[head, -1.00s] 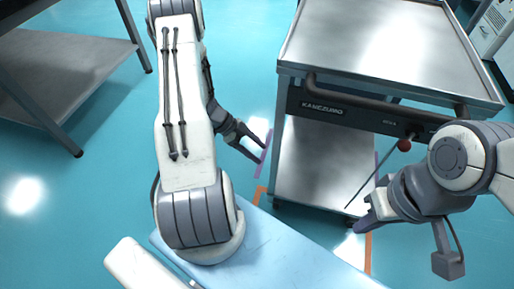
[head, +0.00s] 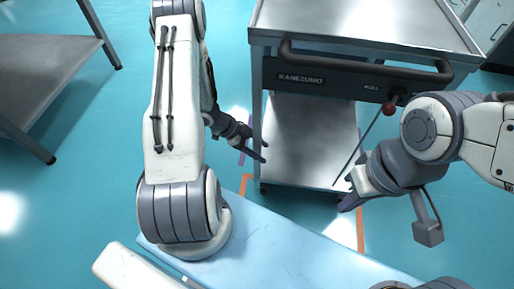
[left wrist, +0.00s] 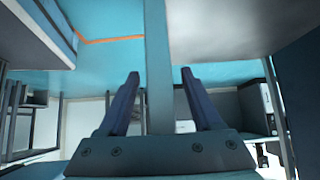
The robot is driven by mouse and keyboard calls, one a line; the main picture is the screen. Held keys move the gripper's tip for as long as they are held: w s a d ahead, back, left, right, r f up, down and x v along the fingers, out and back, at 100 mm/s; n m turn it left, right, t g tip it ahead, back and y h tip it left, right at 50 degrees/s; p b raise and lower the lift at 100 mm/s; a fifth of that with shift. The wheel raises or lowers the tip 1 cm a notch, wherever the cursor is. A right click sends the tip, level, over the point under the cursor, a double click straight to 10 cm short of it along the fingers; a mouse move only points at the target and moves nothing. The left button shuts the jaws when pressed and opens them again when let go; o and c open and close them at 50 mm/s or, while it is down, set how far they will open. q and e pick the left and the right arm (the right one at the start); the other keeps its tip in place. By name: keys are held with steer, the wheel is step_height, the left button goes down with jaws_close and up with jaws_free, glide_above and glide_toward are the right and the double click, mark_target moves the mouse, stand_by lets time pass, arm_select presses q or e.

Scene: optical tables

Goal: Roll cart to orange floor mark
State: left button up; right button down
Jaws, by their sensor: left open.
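The cart (head: 365,20) has a steel top, a lower shelf (head: 308,140) and a dark handle bar (head: 360,62) on its near side. A lever with a red knob (head: 389,107) hangs under the handle. Orange floor marks show as a corner at the left (head: 245,184) and a strip at the right (head: 360,232), by the cart's near end. My left gripper (head: 263,151) is open by the cart's near left leg. In the left wrist view a pale upright post (left wrist: 157,65) shows between its fingers (left wrist: 161,100). My right gripper (head: 348,192) is low near the shelf's right front corner; its jaw gap is unclear.
A grey table (head: 45,75) with metal legs stands at the left. A pale blue slab (head: 290,240) lies across the front. Pale cabinets (head: 490,30) stand at the far right. Blue floor is open between table and cart.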

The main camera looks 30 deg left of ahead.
arm_select(q)
jaws_close()
stand_by(1.4)
